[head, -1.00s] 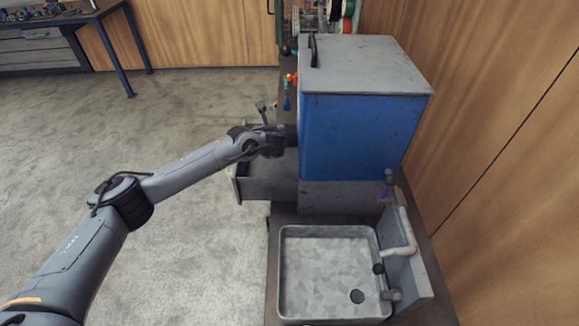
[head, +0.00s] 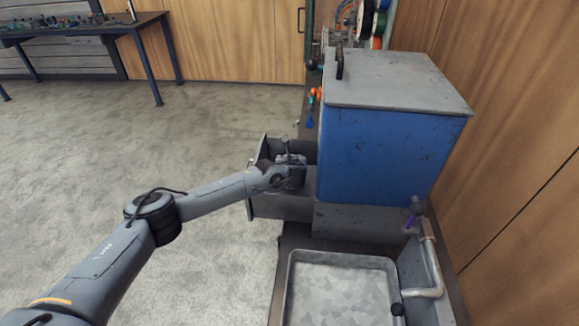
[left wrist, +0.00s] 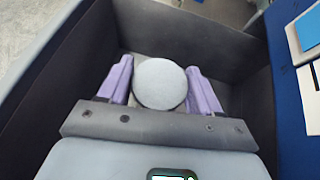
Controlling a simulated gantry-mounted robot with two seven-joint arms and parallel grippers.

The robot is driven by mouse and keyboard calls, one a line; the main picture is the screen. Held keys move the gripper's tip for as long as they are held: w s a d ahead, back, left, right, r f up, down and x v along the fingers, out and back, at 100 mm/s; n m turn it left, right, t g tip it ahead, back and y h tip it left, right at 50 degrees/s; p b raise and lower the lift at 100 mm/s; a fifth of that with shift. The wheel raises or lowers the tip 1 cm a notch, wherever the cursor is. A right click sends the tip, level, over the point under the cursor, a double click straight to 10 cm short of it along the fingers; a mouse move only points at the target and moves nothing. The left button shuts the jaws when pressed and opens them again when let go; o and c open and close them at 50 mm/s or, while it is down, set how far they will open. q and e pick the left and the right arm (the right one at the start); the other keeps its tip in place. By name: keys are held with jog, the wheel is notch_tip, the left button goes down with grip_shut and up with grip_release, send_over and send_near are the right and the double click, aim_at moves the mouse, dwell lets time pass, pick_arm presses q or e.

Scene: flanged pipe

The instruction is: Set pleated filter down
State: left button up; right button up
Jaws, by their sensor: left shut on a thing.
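The pleated filter (left wrist: 160,84) shows in the left wrist view as a round, pale grey end face. My left gripper (left wrist: 163,88) is shut on it, with one purple finger at each side. In the head view, my left gripper (head: 296,172) is at the open drawer (head: 280,207) on the left side of the blue cabinet. The drawer's dark walls (left wrist: 195,40) surround the gripper and filter in the left wrist view. The filter's lower part is hidden, and I cannot tell whether it touches the drawer floor. My right gripper is not in view.
The blue cabinet (head: 385,155) stands right beside the drawer. A metal sink (head: 340,300) lies in front of it, with a pipe (head: 432,275) at its right. Open carpet is to the left. A workbench (head: 100,28) stands far back left.

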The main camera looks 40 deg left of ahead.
pick_arm(q)
jog(key=shift+s+d+f, duration=0.1)
jog(key=shift+f, duration=0.8)
jog(key=o, duration=1.2)
jog(key=shift+f, duration=0.15)
